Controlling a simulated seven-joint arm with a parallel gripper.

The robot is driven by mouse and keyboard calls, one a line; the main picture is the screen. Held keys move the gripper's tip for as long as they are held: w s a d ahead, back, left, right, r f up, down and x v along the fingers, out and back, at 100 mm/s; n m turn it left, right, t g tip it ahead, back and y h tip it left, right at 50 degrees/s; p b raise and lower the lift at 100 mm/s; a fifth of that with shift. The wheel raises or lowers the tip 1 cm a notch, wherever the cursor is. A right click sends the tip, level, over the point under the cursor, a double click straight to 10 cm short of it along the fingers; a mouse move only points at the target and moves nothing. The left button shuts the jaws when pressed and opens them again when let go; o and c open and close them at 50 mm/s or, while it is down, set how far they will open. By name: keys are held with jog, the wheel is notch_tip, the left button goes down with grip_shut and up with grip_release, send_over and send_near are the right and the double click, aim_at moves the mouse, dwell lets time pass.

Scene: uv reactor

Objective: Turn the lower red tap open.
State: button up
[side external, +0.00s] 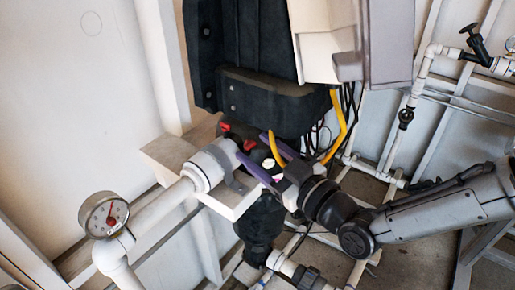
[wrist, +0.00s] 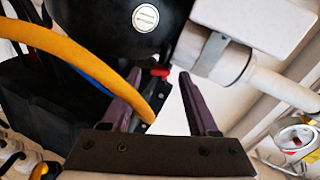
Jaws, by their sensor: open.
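In the side external view, small red taps show on the dark fitting below the black housing. One red tap (side external: 249,145) appears between my purple fingers; another red tap (side external: 225,127) sits further up and left. A further red spot shows lower right, partly hidden by my fingers. I cannot tell for sure which is the lower tap. My gripper (side external: 253,147) is open and reaches in from the right. In the wrist view, a red tap (wrist: 160,72) lies between the tips of my open gripper (wrist: 157,75), apparently not touching either finger.
A white pipe (side external: 157,220) with a pressure gauge (side external: 104,214) runs at the left. The black housing (side external: 270,100) is just above my fingers. A yellow hose (side external: 341,125) hangs close by, and a yellow hose (wrist: 75,55) crosses the wrist view's left side.

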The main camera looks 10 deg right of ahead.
jog(key=shift+w+a, duration=0.15)
jog(key=shift+w, duration=0.2)
jog(key=shift+c, duration=0.3)
grip_shut()
